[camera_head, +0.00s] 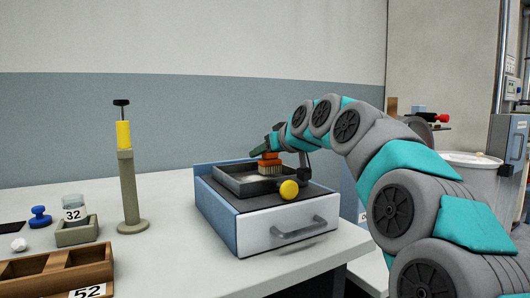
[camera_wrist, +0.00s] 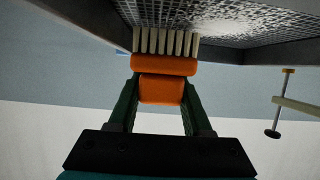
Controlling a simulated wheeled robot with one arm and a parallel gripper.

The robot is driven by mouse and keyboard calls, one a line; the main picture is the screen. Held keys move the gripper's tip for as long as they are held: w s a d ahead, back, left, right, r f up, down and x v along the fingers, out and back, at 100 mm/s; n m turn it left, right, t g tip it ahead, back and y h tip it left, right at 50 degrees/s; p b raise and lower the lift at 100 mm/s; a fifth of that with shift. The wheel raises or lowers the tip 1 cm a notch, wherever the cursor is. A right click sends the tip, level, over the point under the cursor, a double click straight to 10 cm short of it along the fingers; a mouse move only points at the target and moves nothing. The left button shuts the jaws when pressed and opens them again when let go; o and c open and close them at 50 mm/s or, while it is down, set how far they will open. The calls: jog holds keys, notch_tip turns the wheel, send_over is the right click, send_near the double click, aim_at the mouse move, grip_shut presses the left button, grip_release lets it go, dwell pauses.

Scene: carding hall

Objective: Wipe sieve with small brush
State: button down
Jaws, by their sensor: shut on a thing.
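The small brush (camera_head: 269,162) has an orange handle and pale bristles. My gripper (camera_head: 268,152) is shut on its handle and holds it bristles down over the sieve. In the wrist view the brush (camera_wrist: 165,68) sits between my gripper's dark green fingers (camera_wrist: 160,95), its bristles at the sieve mesh. The sieve (camera_head: 228,184) is a dark square tray on top of a blue and white box. In the wrist view its mesh (camera_wrist: 235,25) shows a whitish patch. Whether the bristles press on the mesh is hard to tell.
The box (camera_head: 270,232) has a drawer handle and a yellow knob (camera_head: 289,190). To the left stand a yellow-topped post (camera_head: 124,135), a jar labelled 32 (camera_head: 74,207), a blue stamp-like knob (camera_head: 39,217) and a wooden tray (camera_head: 60,269). The table is clear between post and box.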

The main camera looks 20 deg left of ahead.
jog(key=shift+f+b, duration=0.3)
jog(key=shift+f, duration=0.15)
jog(key=shift+s+a, duration=0.1)
